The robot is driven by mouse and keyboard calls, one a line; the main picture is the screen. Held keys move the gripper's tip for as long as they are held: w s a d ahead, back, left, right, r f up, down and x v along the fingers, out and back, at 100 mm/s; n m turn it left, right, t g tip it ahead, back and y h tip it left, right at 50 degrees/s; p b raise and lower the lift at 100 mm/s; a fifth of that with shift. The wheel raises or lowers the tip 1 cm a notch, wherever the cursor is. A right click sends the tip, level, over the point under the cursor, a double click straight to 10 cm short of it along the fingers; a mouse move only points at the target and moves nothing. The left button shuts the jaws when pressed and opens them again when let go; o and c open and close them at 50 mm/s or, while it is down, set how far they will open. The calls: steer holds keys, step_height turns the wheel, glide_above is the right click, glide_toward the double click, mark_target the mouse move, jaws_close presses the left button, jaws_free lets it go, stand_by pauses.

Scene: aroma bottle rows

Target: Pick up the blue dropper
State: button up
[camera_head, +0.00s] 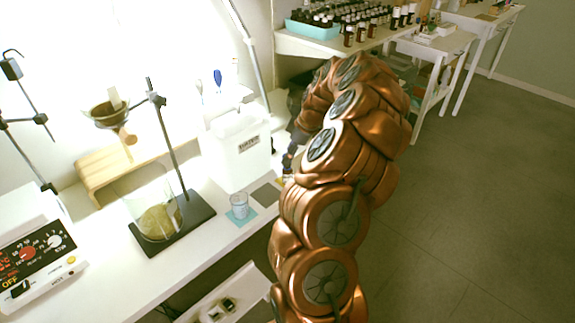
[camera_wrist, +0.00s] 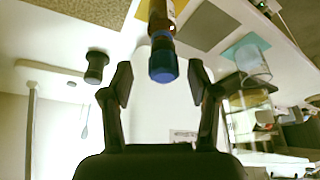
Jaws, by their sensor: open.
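A blue dropper (camera_head: 217,77) stands upright at the white container (camera_head: 237,150) in the head view, beside paler droppers. In the wrist view, which looks upside down, a bottle with a blue cap (camera_wrist: 163,62) and an amber, labelled body (camera_wrist: 161,14) points its cap toward my gripper (camera_wrist: 160,85). My gripper is open, with one dark finger on each side of the capped end and gaps visible. In the head view my gripper (camera_head: 288,160) is partly hidden by my arm, close to a small bottle (camera_head: 288,177) at the bench edge.
A glass beaker (camera_head: 239,206) stands on a blue mat near a dark square mat (camera_head: 266,195). A shelf of several brown bottles (camera_head: 350,38) lies behind. Floor at right is clear.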

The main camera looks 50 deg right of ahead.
mark_target(287, 168)
steer(key=shift+p+x, duration=0.45)
steer(key=shift+x, duration=1.45)
steer(key=shift+s+a, duration=0.1)
steer(key=shift+a, duration=0.1)
steer(key=c, duration=0.8)
